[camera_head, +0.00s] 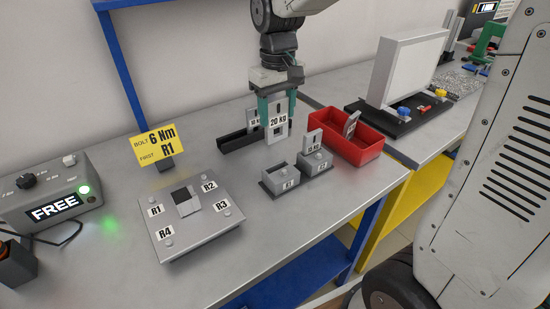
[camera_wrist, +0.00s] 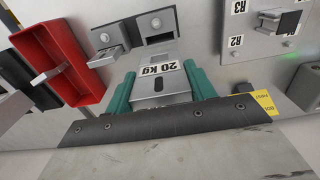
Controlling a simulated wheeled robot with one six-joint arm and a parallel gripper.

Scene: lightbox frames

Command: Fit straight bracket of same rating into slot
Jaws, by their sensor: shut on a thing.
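My gripper (camera_head: 278,108) is shut on a grey straight bracket (camera_head: 277,128) labelled 20 Kg and holds it upright behind the two slotted blocks. The bracket also shows in the wrist view (camera_wrist: 158,82), between the green fingers. The left block (camera_head: 281,181) has a dark slot with nothing standing in it. The right block (camera_head: 316,166) holds an upright bracket (camera_head: 313,142) with a label too small to read surely. A dark rack (camera_head: 234,143) stands behind my gripper, with another labelled bracket (camera_head: 254,117) partly hidden by the held one.
A red bin (camera_head: 362,152) at the right holds a grey bracket (camera_head: 351,124). A plate (camera_head: 192,230) marked R1 to R4 lies front left, near a yellow sign (camera_head: 158,145) reading 6 Nm. A control box (camera_head: 50,190) showing FREE is at far left.

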